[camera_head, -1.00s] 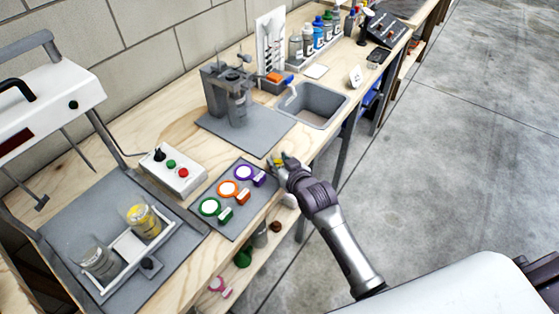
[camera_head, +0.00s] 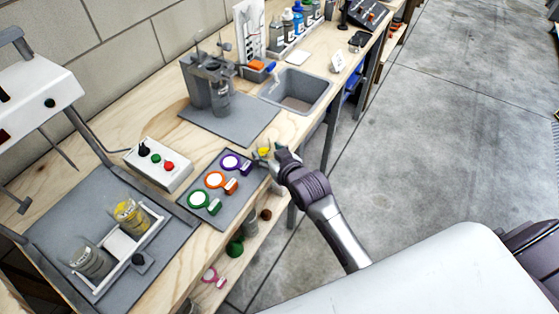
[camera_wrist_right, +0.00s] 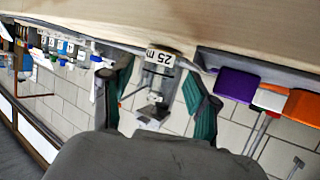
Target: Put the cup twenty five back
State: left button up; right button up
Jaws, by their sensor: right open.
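My right gripper (camera_head: 266,154) is at the front edge of the bench, just right of the grey mat (camera_head: 213,211) with colored ring-shaped pieces. In the right wrist view its two green-padded fingers (camera_wrist_right: 160,88) are spread apart. A white label reading "25 m" (camera_wrist_right: 160,57) shows upside down between them, with a greyish, partly see-through shape (camera_wrist_right: 150,78) beside it; whether the fingers touch it I cannot tell. In the head view a small yellow thing (camera_head: 264,152) shows at the fingertips, partly hidden by the gripper. My left gripper is out of view.
Purple (camera_head: 232,163), orange (camera_head: 216,181) and green (camera_head: 200,199) pieces lie on the mat. A button box (camera_head: 160,163) stands to their left. A white tray (camera_head: 120,245) holds two jars. A sink (camera_head: 296,91) lies beyond. The floor to the right is clear.

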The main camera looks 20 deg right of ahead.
jog(key=v, duration=0.9)
jog(key=shift+s+r, duration=0.2)
jog(key=shift+s, duration=0.15)
jog(key=shift+d+f, duration=0.1)
jog(key=s+d+f+g, duration=0.1)
jog(key=s+f+g, duration=0.35)
jog(key=f, duration=1.15)
jog(key=s+f+g, duration=0.2)
jog(key=s+f, duration=0.5)
jog(key=f, duration=0.9)
jog(key=s+d+f+g, duration=0.1)
jog(key=s+f+g, duration=0.1)
jog(key=s+f, duration=0.3)
jog(key=s+d+f+g+h, duration=0.1)
jog(key=s+f, duration=0.5)
jog(key=s, duration=0.7)
jog(key=s+d+f+g, duration=0.2)
jog(key=s+f, duration=0.3)
jog(key=s, duration=0.5)
jog(key=shift+f+n+g+h, duration=0.4)
jog(key=shift+g, duration=0.05)
jog(key=shift+s+d, duration=0.1)
jog(key=shift+d, duration=0.05)
